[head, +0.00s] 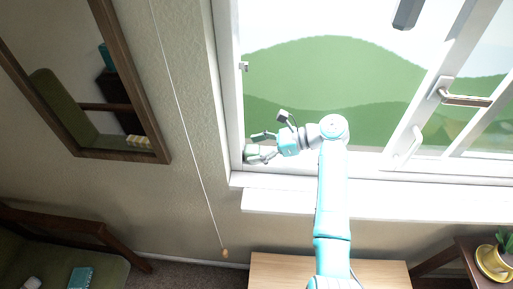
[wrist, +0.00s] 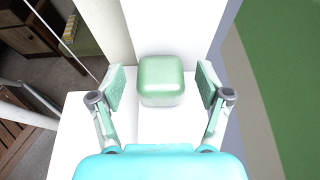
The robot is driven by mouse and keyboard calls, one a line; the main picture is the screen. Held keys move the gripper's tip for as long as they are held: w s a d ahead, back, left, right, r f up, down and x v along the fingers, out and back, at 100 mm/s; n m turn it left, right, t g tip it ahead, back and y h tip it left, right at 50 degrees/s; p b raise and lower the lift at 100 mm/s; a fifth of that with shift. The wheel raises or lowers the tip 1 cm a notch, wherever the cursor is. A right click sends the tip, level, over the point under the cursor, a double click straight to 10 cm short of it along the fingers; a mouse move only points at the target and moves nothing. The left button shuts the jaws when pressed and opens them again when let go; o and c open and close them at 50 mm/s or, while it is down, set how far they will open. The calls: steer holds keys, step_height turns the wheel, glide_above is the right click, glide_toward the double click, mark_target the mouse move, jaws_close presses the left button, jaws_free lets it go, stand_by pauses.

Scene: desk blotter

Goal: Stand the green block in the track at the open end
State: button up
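The green block (wrist: 160,80), a rounded cube, sits against white window-frame surfaces in the wrist view. My gripper (wrist: 161,86) is open, with one finger on each side of the block and a visible gap at both sides. In the head view, my gripper (head: 258,147) is at the lower left corner of the window opening, and the block (head: 249,154) shows small and partly hidden beside the fingers. The white bottom frame (head: 290,165) runs along the opening. I cannot make out the track's groove, or whether the block rests in it.
The white sill (head: 300,200) lies below the frame. A window sash with a handle (head: 464,99) stands at the right. A cord (head: 190,140) hangs on the wall at the left, near a framed mirror (head: 157,140). A wooden table (head: 275,270) is below.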

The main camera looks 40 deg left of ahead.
steer(key=shift+r, duration=0.15)
steer(key=v, duration=1.2)
